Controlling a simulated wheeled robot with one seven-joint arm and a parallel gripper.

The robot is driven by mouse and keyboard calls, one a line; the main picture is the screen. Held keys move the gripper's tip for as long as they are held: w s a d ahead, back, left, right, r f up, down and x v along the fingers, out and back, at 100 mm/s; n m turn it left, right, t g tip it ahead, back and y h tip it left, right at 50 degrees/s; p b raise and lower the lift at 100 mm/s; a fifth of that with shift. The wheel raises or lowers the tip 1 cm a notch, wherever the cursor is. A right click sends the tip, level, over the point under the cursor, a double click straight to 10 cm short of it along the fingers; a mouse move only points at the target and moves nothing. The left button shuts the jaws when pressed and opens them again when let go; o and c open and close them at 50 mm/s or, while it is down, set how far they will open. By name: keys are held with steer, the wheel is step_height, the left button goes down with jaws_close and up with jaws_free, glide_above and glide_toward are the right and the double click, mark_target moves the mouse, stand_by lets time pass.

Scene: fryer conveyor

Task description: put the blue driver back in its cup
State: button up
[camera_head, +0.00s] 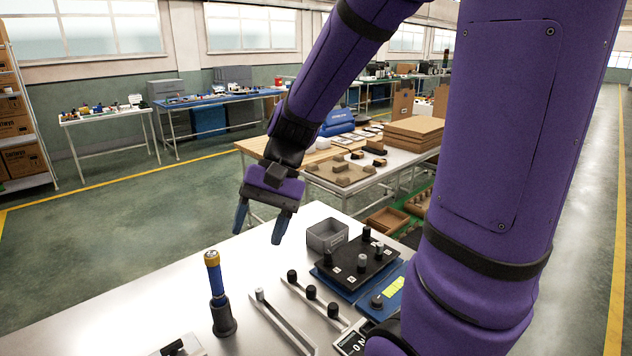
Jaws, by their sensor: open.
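The blue driver (215,281) has a blue handle with a yellow band near its top. It stands nearly upright on the light metal table, its lower end inside a dark cup (224,320). The driver's tip is hidden in the cup. My gripper (260,230) is open, with its two blue fingers pointing down and nothing between them. It hangs above the table's far edge, up and to the right of the driver, and does not touch it.
A grey bin (327,236) and a black board with knobs (355,262) stand at the right. Metal rails with black knobs (312,292) lie right of the cup. A dark-topped fixture (177,346) is at the front. The table left of the cup looks clear.

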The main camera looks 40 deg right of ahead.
steer(key=s+d+r+n+t+h, duration=0.4)
steer(key=s+r+n+t+h, duration=0.1)
steer(key=s+r, duration=0.4)
steer(key=shift+s+r+n+t+h, duration=0.2)
steer(key=shift+r+n+t+h, duration=0.15)
steer(key=shift+t+h, duration=0.55)
stand_by(0.4)
